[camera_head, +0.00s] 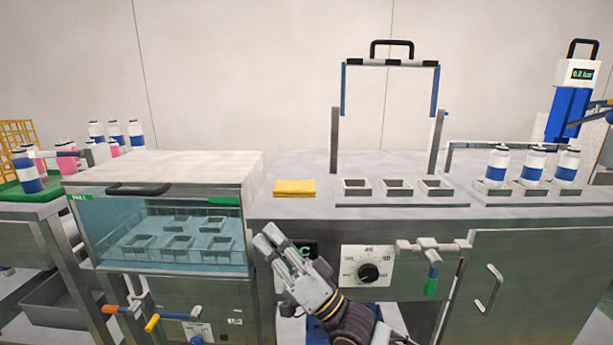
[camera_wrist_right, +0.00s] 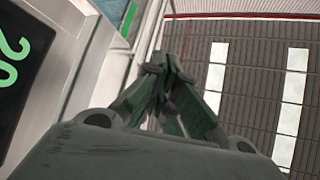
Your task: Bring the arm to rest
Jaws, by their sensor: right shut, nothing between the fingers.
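My right gripper (camera_head: 271,238) is in front of the bench, between the glass-fronted cabinet and the dial panel, pointing up and to the left. Its fingers are together and empty; in the right wrist view the fingertips (camera_wrist_right: 165,75) meet with nothing between them. My right arm comes up from the bottom edge of the head view. My left gripper does not show in either view.
A clear-fronted cabinet (camera_head: 105,230) with empty square holders stands left of the gripper. A yellow cloth (camera_head: 294,188) lies on the bench. Bottles (camera_head: 497,164) stand at the right.

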